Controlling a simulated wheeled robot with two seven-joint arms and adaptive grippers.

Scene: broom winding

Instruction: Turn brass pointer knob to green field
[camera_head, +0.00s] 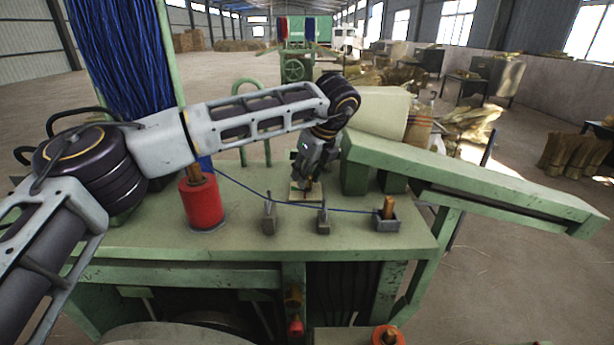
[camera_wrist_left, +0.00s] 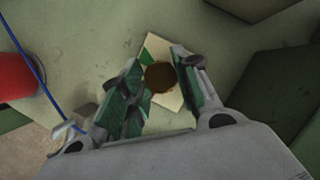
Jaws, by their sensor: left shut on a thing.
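The brass pointer knob (camera_wrist_left: 159,77) shows in the left wrist view as a dark brown round top between the two fingers of my left gripper (camera_wrist_left: 158,85). It stands on a cream plate (camera_wrist_left: 163,102); a green field (camera_wrist_left: 147,52) shows on the plate beyond the knob, at its upper left. In the head view my left gripper (camera_head: 307,178) points down at the plate (camera_head: 305,197) on the green machine table, shut on the knob, which is mostly hidden there. The knob's pointer direction cannot be made out. My right gripper is not in view.
A red spool (camera_head: 201,204) stands left of the plate. A blue cord (camera_head: 342,210) runs past the metal guides (camera_head: 323,217) to a small box with a wooden peg (camera_head: 388,212). A green beam (camera_head: 460,180) lies at the right. The table's front left is clear.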

